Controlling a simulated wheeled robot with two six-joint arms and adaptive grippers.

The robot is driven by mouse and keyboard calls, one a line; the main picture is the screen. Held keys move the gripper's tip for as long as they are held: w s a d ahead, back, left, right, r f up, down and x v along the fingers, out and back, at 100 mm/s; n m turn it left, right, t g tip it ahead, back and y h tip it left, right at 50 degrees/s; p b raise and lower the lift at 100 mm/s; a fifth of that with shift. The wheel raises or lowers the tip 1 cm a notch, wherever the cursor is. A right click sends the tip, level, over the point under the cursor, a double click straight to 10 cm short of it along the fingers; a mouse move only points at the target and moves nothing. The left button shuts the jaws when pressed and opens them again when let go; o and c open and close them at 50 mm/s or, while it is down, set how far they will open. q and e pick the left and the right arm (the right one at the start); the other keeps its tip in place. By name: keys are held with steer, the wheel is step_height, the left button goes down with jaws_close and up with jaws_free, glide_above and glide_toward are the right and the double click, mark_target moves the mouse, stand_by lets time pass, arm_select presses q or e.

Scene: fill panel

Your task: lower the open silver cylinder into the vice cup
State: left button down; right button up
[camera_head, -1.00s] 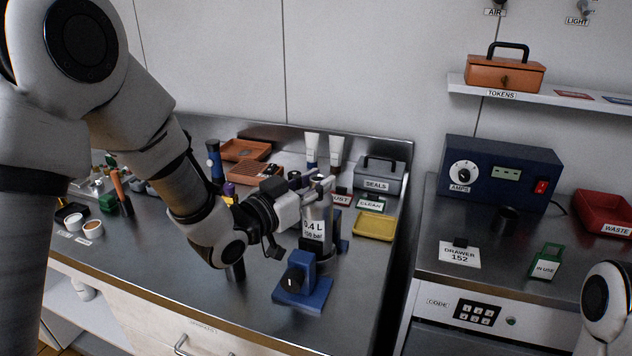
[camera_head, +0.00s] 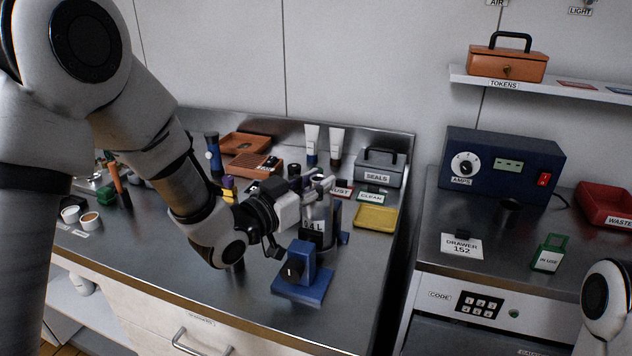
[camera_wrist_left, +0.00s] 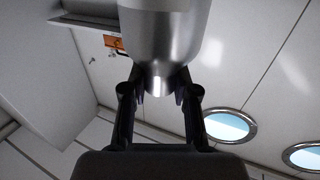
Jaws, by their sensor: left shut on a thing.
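The silver cylinder (camera_head: 318,212) hangs upright from my left gripper (camera_head: 318,184), at the blue vice (camera_head: 302,288). Its dark label reads "4 L" in part. The vice's front block hides the label's lower part and the cylinder's bottom. A blue part of the vice shows behind the cylinder on the right. The cup is hidden, so I cannot tell how deep the cylinder sits. In the left wrist view, the fingers (camera_wrist_left: 158,92) are shut on the narrow neck of the cylinder (camera_wrist_left: 163,35). My right gripper is not in view.
A yellow tray (camera_head: 375,217) and the grey SEALS box (camera_head: 380,168) stand right and behind. Two tubes (camera_head: 311,145) stand at the back wall. The bench front is mostly clear.

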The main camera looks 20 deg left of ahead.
arm_select(q)
steer(key=shift+f, duration=0.3)
steer(key=c, duration=0.8)
jaws_free()
steer(key=v, duration=0.7)
steer(key=shift+s, duration=0.2)
steer(key=shift+a, duration=0.1)
